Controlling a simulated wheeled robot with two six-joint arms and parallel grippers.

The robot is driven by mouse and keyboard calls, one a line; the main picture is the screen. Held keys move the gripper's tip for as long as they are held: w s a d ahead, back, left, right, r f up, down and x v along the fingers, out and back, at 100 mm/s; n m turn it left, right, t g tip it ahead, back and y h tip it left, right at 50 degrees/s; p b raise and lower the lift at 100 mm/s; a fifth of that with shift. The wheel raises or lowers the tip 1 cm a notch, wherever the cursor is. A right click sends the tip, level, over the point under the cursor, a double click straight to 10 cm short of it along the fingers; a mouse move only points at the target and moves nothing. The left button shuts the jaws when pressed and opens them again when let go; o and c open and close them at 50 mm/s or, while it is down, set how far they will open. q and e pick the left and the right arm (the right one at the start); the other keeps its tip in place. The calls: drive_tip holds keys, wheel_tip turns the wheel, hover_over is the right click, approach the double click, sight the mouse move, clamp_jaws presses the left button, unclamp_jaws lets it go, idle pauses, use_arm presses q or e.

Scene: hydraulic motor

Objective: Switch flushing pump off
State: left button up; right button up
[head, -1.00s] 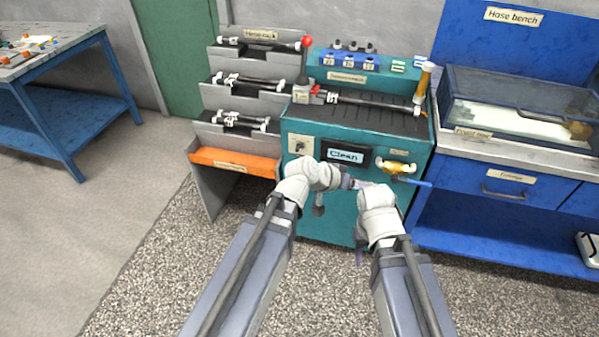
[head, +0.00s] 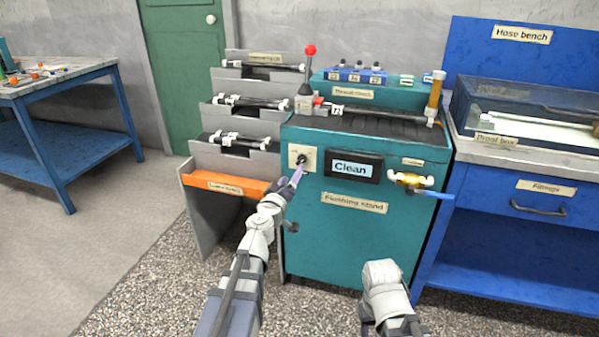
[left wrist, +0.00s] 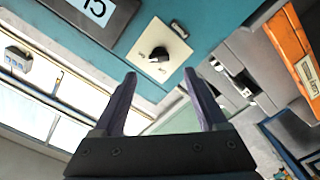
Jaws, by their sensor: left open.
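The flushing stand (head: 340,240) is a teal cabinet with a dark display (head: 352,168) reading "Clean". Left of the display is a pale switch plate with a black rotary knob (head: 301,160). In the left wrist view the knob (left wrist: 158,55) sits on its plate, beyond my fingertips, its pointer slanted. My left gripper (head: 297,174) is open in front of the switch, with its purple fingers pointing at it. In the left wrist view the fingers (left wrist: 163,82) are apart with nothing between them. My right arm's wrist shows low in the head view; its fingers cannot be made out.
A yellow valve with a blue lever (head: 433,194) sticks out at the stand's right. A red-knobbed lever (head: 310,52) stands on top. The hose rack (head: 196,160) with an orange tray (head: 225,184) is close on the left. A blue hose bench (head: 470,262) stands at right.

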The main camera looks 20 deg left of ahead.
sight(300, 162)
use_arm(q)
drive_tip(key=shift+w+d, duration=0.2)
drive_tip(key=shift+w, duration=3.75)
drive_tip(key=shift+s, duration=0.1)
clamp_jaws()
